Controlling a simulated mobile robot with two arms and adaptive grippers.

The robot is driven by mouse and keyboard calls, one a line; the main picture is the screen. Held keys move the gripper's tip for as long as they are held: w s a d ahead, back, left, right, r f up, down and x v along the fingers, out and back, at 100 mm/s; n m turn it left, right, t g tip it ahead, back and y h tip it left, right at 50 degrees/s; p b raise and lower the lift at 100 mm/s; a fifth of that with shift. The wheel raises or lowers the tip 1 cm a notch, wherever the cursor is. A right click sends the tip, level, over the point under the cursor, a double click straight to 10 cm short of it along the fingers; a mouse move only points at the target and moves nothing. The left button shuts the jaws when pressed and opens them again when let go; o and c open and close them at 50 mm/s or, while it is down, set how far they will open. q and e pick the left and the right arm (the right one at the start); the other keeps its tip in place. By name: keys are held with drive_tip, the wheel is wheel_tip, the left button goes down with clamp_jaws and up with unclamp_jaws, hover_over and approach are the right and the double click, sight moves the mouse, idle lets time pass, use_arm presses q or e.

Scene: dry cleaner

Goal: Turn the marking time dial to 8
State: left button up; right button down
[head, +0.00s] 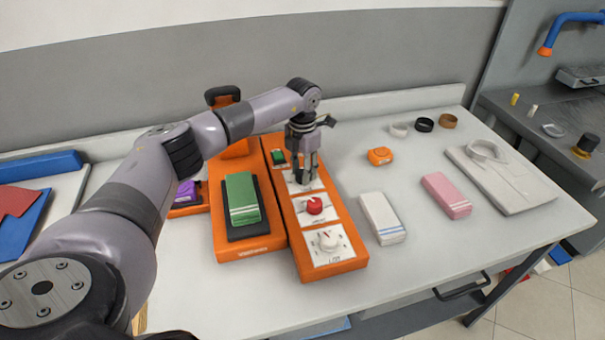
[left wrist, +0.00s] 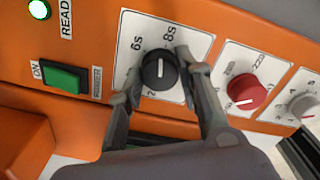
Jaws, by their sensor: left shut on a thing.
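The orange control panel (head: 348,267) carries a row of dials. The black dial with the seconds scale (left wrist: 160,70) sits on a white plate marked 6s and 8s in the left wrist view. Its white pointer line points up the plate, seemingly between the 6s and 8s marks; the exact setting is hard to tell. My left gripper (head: 304,180) is over this dial, with a finger on each side of it, and is shut on it; the left wrist view also shows the gripper (left wrist: 157,80). In the head view the gripper hides most of the dial. My right gripper is not in view.
A red dial (head: 314,205) and a white dial (head: 328,241) lie nearer on the panel. A green button (left wrist: 65,78) is beside the black dial. A green folded cloth (head: 242,198) is on the orange press to the left. White and pink cloths lie to the right.

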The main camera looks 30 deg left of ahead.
use_arm(q)
drive_tip(key=shift+w+m+b, duration=0.1)
drive_tip(key=shift+m+b, duration=0.4)
drive_tip(key=shift+m, duration=0.7)
drive_tip(key=shift+r, duration=0.1)
drive_tip(key=o, duration=1.2)
wheel_tip(320, 180, up, 12)
drive_tip(key=shift+f, duration=0.1)
